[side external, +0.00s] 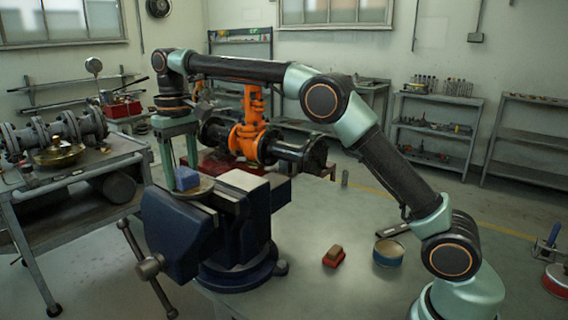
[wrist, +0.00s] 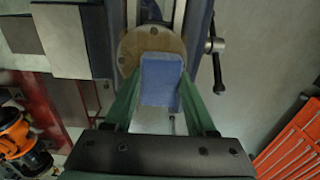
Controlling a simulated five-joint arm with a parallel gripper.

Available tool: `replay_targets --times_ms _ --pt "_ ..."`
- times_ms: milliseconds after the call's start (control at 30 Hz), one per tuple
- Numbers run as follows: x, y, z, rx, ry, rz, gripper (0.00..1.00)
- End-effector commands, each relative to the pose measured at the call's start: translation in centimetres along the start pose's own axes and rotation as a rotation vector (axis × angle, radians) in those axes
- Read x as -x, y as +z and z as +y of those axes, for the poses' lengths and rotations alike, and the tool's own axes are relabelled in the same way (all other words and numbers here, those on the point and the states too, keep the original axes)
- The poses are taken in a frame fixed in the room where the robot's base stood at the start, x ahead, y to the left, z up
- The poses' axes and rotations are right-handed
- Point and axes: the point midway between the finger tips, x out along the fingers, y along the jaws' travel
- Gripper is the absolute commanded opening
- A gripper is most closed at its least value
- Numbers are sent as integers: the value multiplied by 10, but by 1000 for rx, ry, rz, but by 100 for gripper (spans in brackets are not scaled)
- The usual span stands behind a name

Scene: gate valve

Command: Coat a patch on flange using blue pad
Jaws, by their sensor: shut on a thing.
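The blue pad (side external: 187,179) is a small block held between the green fingers of my gripper (side external: 180,168). In the wrist view the pad (wrist: 161,82) sits between the two fingers of my gripper (wrist: 160,92), which are shut on it. The flange (side external: 205,187) is a round tan disc at the blue vise (side external: 240,225), lying roughly flat. In the wrist view the flange (wrist: 131,42) shows bolt holes, and the pad covers its lower part. The pad is right at the flange face; I cannot tell whether they touch. No coated patch can be made out.
A red-and-brown block (side external: 333,257) and a round tin (side external: 388,253) stand on the grey table (side external: 310,220). An orange valve with black pipes (side external: 250,135) is behind the vise. A bench with pipe parts (side external: 60,145) is at the left.

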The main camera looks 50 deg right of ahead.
Motion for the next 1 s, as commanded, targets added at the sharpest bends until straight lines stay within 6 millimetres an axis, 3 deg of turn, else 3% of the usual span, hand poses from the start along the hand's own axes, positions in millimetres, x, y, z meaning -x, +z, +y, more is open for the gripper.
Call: replay_targets --times_ms 167,600,1000 --pt "0 0 0 0 1 -3 12" --pt "40 -1 0 0 0 0 12" --pt "58 0 0 0 0 0 12"
